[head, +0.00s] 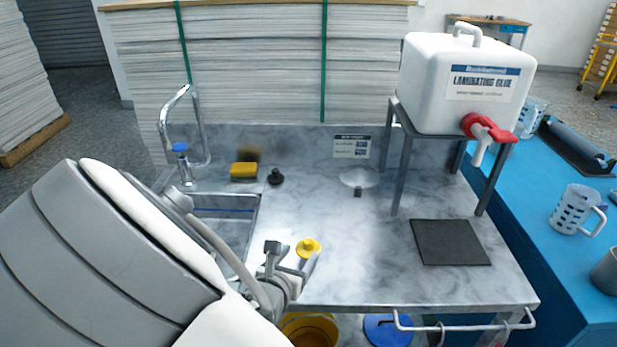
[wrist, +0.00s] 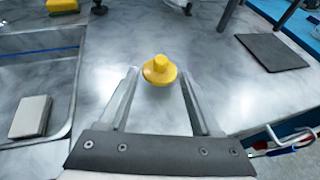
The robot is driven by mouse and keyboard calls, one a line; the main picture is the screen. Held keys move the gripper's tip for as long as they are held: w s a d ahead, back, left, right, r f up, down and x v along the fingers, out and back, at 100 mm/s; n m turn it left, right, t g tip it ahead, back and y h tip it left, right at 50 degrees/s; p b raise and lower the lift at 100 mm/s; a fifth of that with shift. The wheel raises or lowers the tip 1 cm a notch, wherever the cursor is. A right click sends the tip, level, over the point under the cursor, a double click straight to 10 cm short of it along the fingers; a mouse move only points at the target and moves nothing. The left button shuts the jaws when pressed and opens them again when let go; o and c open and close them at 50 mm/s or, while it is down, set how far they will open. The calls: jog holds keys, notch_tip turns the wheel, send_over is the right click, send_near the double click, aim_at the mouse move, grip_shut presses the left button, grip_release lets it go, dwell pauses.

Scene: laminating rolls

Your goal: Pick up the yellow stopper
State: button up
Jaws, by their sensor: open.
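The yellow stopper (head: 308,247) lies on the grey marble-look counter, to the right of the sink. It has a round flange and a short knob on top. In the wrist view the yellow stopper (wrist: 160,70) sits just beyond and between the fingertips. My gripper (wrist: 158,82) is open and empty, its two fingers apart on either side of the near space before the stopper. In the head view my gripper (head: 290,258) is beside the stopper, partly covered by my arm.
A sink (head: 222,208) with a tap lies left. A yellow sponge (head: 244,171) and a black stopper (head: 276,177) sit behind. A dark mat (head: 450,242) lies right, near the stand under the glue container (head: 465,85). The counter's middle is clear.

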aim_at(305, 248)
jog(key=b+x, duration=0.2)
jog(key=x, duration=0.8)
grip_shut()
